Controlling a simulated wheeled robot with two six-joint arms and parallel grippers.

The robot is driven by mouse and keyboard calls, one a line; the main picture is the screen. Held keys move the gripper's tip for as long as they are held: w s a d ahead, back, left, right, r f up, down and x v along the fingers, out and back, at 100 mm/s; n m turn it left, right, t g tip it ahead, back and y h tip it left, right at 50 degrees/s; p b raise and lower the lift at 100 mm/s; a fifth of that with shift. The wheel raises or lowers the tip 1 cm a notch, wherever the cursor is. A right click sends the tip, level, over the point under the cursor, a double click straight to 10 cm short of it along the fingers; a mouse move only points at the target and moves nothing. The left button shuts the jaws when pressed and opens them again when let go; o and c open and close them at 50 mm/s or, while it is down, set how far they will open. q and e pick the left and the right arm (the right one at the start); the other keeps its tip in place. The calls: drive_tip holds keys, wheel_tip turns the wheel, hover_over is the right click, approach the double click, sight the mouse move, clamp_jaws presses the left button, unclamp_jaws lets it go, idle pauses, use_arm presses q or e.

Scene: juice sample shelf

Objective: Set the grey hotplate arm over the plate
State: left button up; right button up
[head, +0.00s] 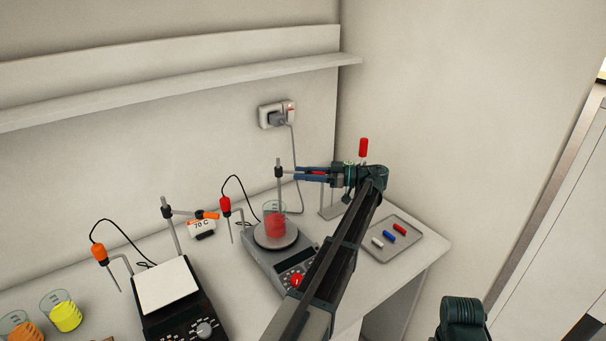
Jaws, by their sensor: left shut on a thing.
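The grey hotplate (262,263) stands on the bench with a round plate (260,240). A beaker of red liquid (275,225) stands on the plate. Its upright rod (279,190) rises behind the beaker. The arm's red grip (319,173) sits to the right of the rod, beside the plate rather than over it. My left gripper (308,174) has its blue fingers pointing left and is shut on this red grip. The fingers hide much of the arm. My right gripper is out of view; only part of my right arm shows at bottom right.
A black hotplate (165,287) with an orange-gripped arm stands left. A red-headed probe (225,206) hangs left of the grey hotplate. A tray (378,252) with small coloured bars lies right. Beakers of yellow (66,316) and orange (25,332) stand front left. A shelf (190,90) runs above.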

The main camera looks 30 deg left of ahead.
use_arm(q)
clamp_jaws()
idle(1.1)
